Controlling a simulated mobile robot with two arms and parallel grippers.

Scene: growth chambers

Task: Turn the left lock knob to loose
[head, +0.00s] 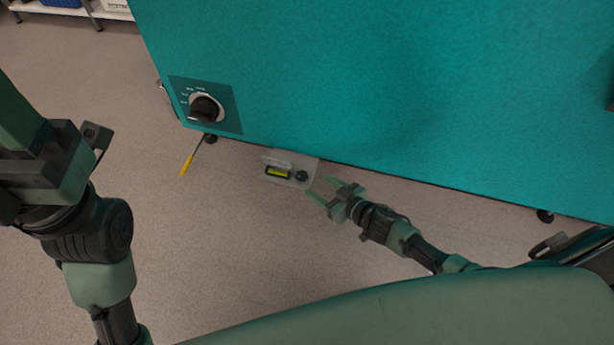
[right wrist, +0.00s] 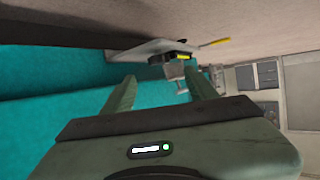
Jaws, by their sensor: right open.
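A small grey plate (head: 312,164) juts out at the lower edge of the teal cabinet (head: 370,80). It bears a black round knob (head: 302,176) and a yellow-green spirit level (head: 277,172) to its left. I cannot tell whether this is the left lock knob, nor how it is set. My right gripper (head: 320,187) is open and empty, just right of the plate and apart from the knob. In the right wrist view the plate (right wrist: 140,49) and the dark knob (right wrist: 164,58) lie beyond the open fingers (right wrist: 160,88). My left gripper (head: 55,140) is at the left, its fingers unclear.
A dark dial (head: 205,108) with a marked panel is on the cabinet's left end. A yellow-handled tool (head: 188,164) is below it. A shelf (head: 75,12) stands at the top left. The floor (head: 215,245) is clear.

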